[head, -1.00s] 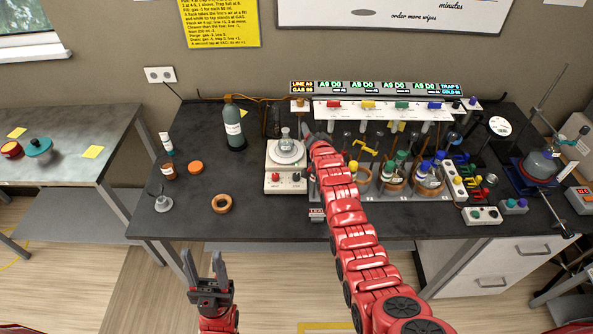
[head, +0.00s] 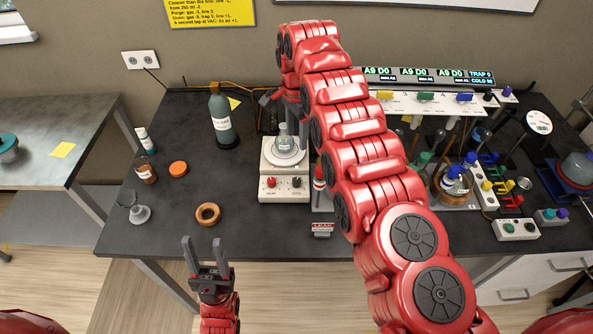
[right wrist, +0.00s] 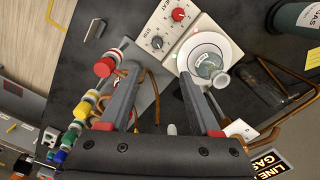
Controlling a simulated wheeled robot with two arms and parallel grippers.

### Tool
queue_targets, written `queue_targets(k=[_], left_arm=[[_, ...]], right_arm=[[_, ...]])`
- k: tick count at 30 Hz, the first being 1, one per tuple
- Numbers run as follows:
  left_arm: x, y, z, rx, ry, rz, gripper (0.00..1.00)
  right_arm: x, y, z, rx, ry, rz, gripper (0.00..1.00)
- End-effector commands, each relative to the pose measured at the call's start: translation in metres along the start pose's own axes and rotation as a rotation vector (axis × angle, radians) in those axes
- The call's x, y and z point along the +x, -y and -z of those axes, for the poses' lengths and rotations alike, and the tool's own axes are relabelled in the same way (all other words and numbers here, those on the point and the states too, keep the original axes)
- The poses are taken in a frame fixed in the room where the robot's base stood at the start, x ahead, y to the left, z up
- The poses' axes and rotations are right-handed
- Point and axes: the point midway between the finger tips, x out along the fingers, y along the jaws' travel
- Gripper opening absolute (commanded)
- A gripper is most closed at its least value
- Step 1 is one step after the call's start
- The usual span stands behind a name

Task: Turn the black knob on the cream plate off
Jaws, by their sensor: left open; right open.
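The cream plate (head: 284,196) is a stirring hotplate on the dark bench, with a clear flask (head: 284,141) on its round top. Its front has a red knob (head: 271,182) at left and the black knob (head: 296,182) at right. In the right wrist view the black knob (right wrist: 157,42) lies beyond the fingertips, beside the red knob (right wrist: 178,14). My right gripper (right wrist: 160,72) is open and empty, apart from the knob; one finger is close to the flask. In the head view my arm partly hides it. My left gripper (head: 202,241) is open and empty before the bench.
A grey-green bottle (head: 221,117) stands left of the plate. A red-topped item (head: 319,175) stands close right of the plate.

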Motion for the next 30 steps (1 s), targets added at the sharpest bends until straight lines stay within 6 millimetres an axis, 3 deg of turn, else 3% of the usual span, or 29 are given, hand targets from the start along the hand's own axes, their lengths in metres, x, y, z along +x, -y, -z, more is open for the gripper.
queue_targets(k=[8,19,23,27,30], left_arm=[[-0.017,-0.001,-0.003,0.000,0.000,0.000,0.50],[-0.076,-0.004,-0.013,0.000,0.000,0.000,0.50],[-0.080,-0.004,-0.013,0.000,0.000,0.000,0.50],[-0.055,-0.003,-0.009,0.000,0.000,0.000,0.50],[-0.053,-0.003,-0.009,0.000,0.000,0.000,0.50]], right_arm=[[0.014,-0.003,-0.002,0.004,0.003,-0.011,0.64],[0.074,-0.003,-0.003,0.003,0.002,-0.008,0.64],[0.095,-0.003,-0.005,0.001,0.005,-0.013,0.64],[0.119,-0.006,-0.004,0.001,0.005,-0.019,0.64],[0.144,-0.005,-0.001,0.004,0.003,-0.014,0.64]])
